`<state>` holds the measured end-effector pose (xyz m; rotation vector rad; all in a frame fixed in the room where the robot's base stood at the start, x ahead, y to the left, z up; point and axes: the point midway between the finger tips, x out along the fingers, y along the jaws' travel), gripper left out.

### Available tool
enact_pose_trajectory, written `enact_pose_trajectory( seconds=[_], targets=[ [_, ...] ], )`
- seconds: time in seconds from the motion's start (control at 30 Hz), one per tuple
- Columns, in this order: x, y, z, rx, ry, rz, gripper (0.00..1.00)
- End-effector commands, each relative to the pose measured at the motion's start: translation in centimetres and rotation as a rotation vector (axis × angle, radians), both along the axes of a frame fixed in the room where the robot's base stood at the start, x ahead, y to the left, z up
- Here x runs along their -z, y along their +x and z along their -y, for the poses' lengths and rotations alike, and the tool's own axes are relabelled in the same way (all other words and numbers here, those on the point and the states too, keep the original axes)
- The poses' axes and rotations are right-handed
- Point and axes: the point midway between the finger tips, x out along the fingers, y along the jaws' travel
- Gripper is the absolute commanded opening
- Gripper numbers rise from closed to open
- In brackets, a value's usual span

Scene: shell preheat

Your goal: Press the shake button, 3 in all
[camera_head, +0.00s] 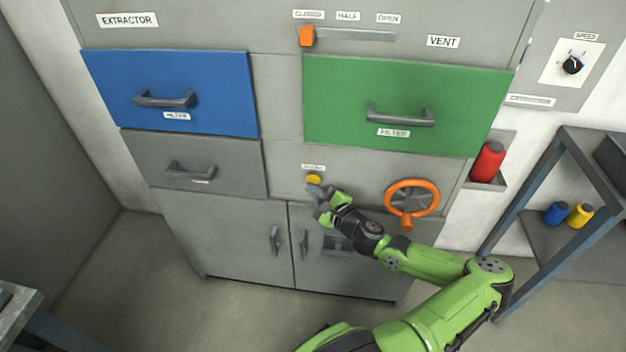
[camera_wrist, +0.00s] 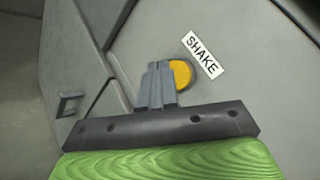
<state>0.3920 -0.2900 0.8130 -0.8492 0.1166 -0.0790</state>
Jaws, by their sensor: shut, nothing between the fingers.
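The shake button is a round yellow button (camera_head: 313,179) on the grey cabinet panel, under a small white label. In the wrist view the yellow button (camera_wrist: 181,73) sits beside a label reading SHAKE (camera_wrist: 203,55). My gripper (camera_head: 315,190) is just below the button in the head view. In the wrist view my gripper (camera_wrist: 158,68) is shut and empty, its fingertips overlapping the left part of the button. I cannot tell whether the fingertips touch the button or whether it is pressed in.
An orange handwheel (camera_head: 412,198) is right of the button. A blue drawer (camera_head: 170,75) and a green drawer (camera_head: 440,80) with handles are above. A grey drawer (camera_head: 150,155) is at left, cabinet doors (camera_head: 250,215) below. A dark-framed shelf (camera_head: 535,240) stands at right.

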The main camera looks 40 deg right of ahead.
Motion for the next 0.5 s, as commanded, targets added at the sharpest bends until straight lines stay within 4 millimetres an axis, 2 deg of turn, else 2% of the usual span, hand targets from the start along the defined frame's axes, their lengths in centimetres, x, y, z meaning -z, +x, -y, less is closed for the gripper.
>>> enact_pose_trajectory(
  seconds=[0.5],
  targets=[
    [-0.08, 0.50, 0.63, 0.000, -0.002, -0.002, 0.00]
  ],
)
